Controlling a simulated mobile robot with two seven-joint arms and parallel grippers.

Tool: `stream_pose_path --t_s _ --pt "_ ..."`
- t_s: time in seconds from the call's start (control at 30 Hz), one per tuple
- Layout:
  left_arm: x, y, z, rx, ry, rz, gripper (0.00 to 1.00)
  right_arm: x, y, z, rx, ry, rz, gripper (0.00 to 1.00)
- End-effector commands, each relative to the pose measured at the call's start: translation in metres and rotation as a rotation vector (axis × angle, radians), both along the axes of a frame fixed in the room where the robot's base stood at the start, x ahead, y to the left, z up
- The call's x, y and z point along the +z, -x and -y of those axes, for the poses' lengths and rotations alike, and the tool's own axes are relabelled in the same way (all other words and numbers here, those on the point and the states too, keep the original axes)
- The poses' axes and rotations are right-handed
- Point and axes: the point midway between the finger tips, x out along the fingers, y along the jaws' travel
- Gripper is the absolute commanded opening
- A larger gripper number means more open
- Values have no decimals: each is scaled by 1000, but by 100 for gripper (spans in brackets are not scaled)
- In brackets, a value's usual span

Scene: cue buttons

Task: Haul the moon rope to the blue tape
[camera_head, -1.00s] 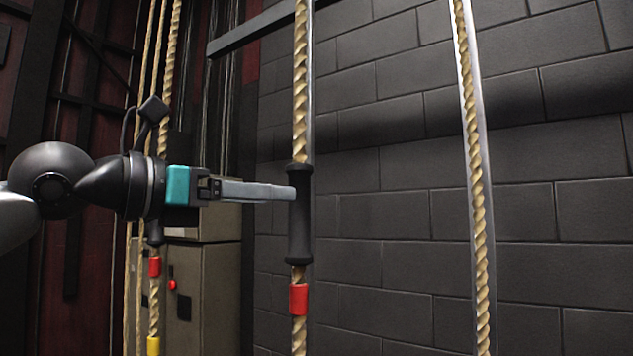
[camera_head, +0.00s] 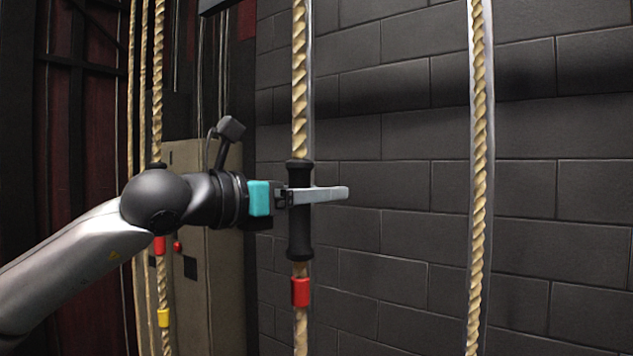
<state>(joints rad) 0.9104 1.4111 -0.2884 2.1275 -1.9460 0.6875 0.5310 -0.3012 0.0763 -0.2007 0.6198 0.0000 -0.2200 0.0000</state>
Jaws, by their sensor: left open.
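A rope (camera_head: 300,110) with a black handle grip (camera_head: 300,238) hangs in the middle of the view. A red tape band (camera_head: 301,291) is on it just below the grip. My left gripper (camera_head: 338,193) is open and level with the upper part of this grip. One pale finger crosses in front of the grip and sticks out past its right side. The other finger is hidden, so I cannot tell whether the grip sits between them. I see no moon sign and no blue tape. My right gripper is out of view.
Another rope (camera_head: 157,95) hangs at left with red (camera_head: 160,246) and yellow tape (camera_head: 163,317), partly behind my arm. A plain rope (camera_head: 481,165) hangs at right. A grey-beige cabinet (camera_head: 210,295) stands behind my arm, and a dark block wall (camera_head: 400,270) lies behind the ropes.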

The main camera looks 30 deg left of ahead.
Motion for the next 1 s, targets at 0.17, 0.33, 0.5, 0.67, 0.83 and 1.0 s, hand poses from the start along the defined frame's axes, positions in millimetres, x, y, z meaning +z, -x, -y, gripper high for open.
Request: stream_pose_path --t_s 0.17,0.33,0.5,0.67,0.83,1.0 --pt "0 -2 1 0 1 -1 68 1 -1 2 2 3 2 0" --pt "-1 -2 1 0 1 -1 66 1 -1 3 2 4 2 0" --pt "0 -2 1 0 1 -1 47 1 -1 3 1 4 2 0" --pt "0 -2 1 0 1 -1 29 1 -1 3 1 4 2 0" --pt "0 -2 1 0 1 -1 10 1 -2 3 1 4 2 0" --pt "0 -2 1 0 1 -1 0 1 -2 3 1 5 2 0"
